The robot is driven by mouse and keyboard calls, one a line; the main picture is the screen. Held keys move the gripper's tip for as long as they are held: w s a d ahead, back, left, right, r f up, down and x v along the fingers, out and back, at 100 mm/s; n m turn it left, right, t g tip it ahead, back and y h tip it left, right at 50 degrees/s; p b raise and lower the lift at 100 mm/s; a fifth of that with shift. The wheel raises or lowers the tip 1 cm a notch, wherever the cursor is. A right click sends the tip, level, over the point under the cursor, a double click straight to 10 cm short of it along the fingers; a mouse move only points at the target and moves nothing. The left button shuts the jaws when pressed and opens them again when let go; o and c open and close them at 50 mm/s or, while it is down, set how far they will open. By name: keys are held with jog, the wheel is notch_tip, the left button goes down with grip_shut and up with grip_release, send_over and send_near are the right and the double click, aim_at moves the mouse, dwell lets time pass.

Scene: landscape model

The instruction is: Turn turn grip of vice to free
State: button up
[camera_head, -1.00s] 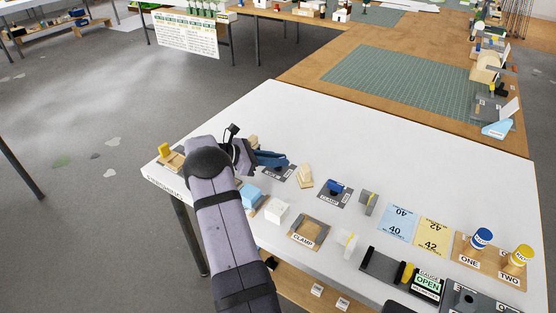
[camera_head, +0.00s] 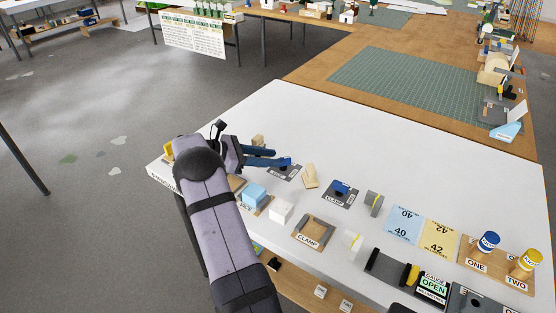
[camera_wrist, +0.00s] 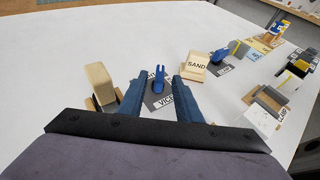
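The vice has a dark plate (camera_wrist: 158,99) labelled VICE with a small upright blue turn grip (camera_wrist: 158,76) on it. In the head view the vice plate (camera_head: 287,173) lies near the left part of the white table, partly hidden by my fingers. My gripper (camera_wrist: 157,83) is open, with its two blue fingers apart and nothing held. In the wrist view the turn grip shows in the gap between the fingers, near their tips. In the head view my gripper (camera_head: 275,158) is at the vice from the left. I cannot tell whether the fingers touch the grip.
A wooden block (camera_wrist: 99,84) stands close left of the fingers. A SAND block (camera_wrist: 195,65) stands to the right. The table behind the vice is clear.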

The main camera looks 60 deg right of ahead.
jog(key=shift+v, duration=1)
jog(key=shift+r, duration=0.1)
jog(key=s+d+r+m+y+p, duration=0.2)
jog(key=s+d+r+p, duration=0.1)
jog(key=s+r+p, duration=0.35)
jog(key=s+d+r+m+y+p, duration=0.2)
jog(key=s+d+r+p, duration=0.1)
jog(key=s+r+p, duration=0.35)
jog(key=w+a+f+n+t+y, duration=0.3)
jog(key=w+f, duration=0.4)
jog(key=w, duration=0.4)
jog(key=n+t+b, duration=0.1)
jog(key=t, duration=0.1)
jog(key=shift+a+f+t, duration=0.2)
jog(key=shift+f+t, duration=0.1)
jog(key=shift+f, duration=0.05)
jog(key=shift+f, duration=0.1)
